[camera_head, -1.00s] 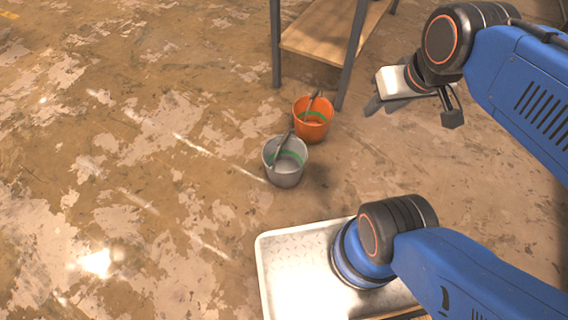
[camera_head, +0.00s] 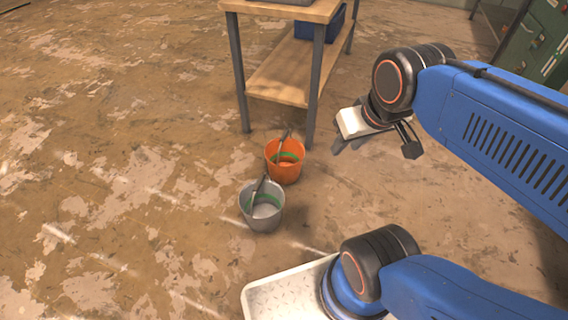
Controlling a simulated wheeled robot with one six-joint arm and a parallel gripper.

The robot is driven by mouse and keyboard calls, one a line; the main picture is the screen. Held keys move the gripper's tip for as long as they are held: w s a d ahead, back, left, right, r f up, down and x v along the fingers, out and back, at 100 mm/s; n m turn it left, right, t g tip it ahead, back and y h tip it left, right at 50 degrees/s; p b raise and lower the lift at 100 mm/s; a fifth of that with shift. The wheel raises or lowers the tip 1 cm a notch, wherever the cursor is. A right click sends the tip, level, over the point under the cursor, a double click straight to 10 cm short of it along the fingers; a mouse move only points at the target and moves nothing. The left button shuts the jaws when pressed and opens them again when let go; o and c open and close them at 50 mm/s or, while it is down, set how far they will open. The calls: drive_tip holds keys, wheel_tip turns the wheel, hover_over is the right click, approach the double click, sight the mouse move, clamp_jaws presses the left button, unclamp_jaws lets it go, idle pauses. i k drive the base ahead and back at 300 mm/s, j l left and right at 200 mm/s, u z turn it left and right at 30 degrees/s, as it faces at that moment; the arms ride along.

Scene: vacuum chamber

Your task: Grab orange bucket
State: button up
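The orange bucket (camera_head: 285,168) stands upright on the floor beside a front leg of the wooden table. A dark handle and a green band show at its opening. My gripper (camera_head: 345,143) hangs from the blue arm to the right of the bucket in the picture, apart from it. Its grey fingers are small and partly hidden by the wrist, so I cannot tell whether they are open. Nothing shows held in it.
A grey bucket (camera_head: 262,212) stands close in front of the orange one, to its left. A wooden table (camera_head: 285,75) with a lower shelf and dark legs stands behind, with a blue bin (camera_head: 318,27) on the shelf. A green cabinet (camera_head: 535,45) is far right. The left floor is clear.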

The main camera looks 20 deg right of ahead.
sight(284, 154)
drive_tip(key=i+j, duration=0.15)
drive_tip(key=j, duration=0.25)
drive_tip(key=i+j+z, duration=0.1)
drive_tip(key=j, duration=0.3)
drive_tip(key=i+j, duration=0.2)
drive_tip(key=j, duration=0.2)
drive_tip(key=i+l+z, duration=0.05)
